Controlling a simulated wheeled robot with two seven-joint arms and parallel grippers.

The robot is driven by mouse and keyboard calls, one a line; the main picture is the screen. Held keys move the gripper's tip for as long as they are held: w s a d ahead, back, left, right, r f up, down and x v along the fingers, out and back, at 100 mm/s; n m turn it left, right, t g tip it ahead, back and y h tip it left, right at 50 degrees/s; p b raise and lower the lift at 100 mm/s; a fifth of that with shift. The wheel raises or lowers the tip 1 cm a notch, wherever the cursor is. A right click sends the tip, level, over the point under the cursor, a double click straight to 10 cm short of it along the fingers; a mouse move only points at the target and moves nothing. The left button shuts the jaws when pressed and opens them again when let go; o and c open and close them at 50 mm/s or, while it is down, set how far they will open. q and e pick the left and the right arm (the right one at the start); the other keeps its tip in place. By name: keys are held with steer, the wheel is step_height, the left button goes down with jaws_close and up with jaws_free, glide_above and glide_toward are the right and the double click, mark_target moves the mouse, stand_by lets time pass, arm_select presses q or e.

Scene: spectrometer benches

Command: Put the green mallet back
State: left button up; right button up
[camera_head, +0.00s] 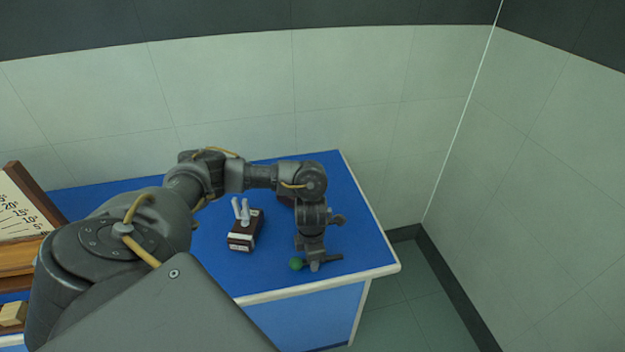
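The green mallet shows its round green head (296,264) and a thin dark handle that runs to the right, near the front right part of the blue bench top (355,225). My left gripper (315,265) points down over the handle, just right of the head. A finger crosses in front of the handle. I cannot tell whether the fingers are closed on it, or whether the mallet touches the bench. A dark brown block (243,238) with two pale upright prongs and a white label stands to the left. My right gripper is not in view.
Another brown object (286,201) is mostly hidden behind my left arm. A wooden-framed dial scale (22,212) stands at the far left, with a small wooden block (13,313) below it. The bench's right side is clear; a tiled wall is behind.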

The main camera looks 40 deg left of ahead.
arm_select(q)
steer(key=shift+r, duration=0.4)
step_height(320, 180, up, 12)
steer(key=p, duration=0.1)
steer(key=shift+f, duration=0.25)
steer(key=shift+s, duration=0.1)
